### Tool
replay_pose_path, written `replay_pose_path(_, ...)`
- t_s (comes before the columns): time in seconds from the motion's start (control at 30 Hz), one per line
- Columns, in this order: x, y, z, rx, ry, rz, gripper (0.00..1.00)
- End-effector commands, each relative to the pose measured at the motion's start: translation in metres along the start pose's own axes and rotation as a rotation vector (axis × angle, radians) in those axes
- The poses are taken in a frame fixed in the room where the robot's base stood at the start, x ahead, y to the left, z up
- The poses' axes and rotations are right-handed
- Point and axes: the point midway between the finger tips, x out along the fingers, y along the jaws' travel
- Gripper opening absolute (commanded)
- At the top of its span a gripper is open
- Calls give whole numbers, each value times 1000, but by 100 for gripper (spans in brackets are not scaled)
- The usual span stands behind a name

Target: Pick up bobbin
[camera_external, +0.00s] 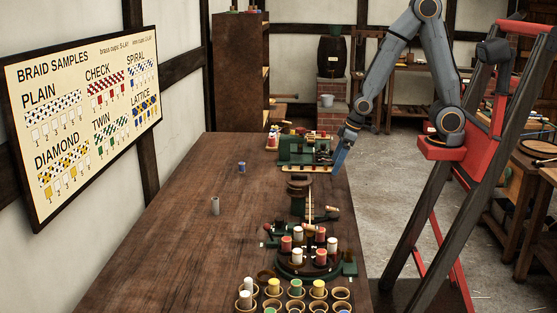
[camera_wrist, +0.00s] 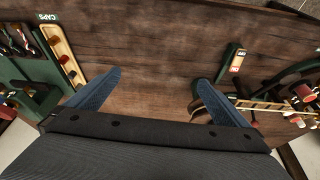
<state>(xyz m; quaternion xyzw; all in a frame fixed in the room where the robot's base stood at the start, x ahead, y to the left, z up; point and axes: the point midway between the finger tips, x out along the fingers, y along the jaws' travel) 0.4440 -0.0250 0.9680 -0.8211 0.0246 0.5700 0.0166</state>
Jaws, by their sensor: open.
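Several bobbins are in the external view. A small blue bobbin (camera_external: 241,167) stands alone on the far half of the bench. White and red bobbins (camera_external: 298,256) stand on a round green braiding stand, and more (camera_external: 245,299) stand in cups at the near end. Which one the task means cannot be told. My gripper (camera_external: 341,160) is over the bench's right edge, right of the blue bobbin and beside the green machine. In the wrist view my gripper (camera_wrist: 158,78) has its two blue fingers wide apart, with bare wood between them.
A green machine (camera_external: 303,150) is at the far right edge, with a dark spool stand (camera_external: 298,190) nearer. In the wrist view a wooden tray (camera_wrist: 57,44) lies left of my fingers. The bench's left half is mostly clear.

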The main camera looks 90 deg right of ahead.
Motion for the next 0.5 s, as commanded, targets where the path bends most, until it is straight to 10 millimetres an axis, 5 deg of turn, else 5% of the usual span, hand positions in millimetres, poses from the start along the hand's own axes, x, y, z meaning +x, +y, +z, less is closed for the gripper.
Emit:
replay_pose_path(0.27,-46,-20,54,-51,-202,-16,98)
replay_pose_path(0.5,-52,-22,62,-57,-233,-16,58)
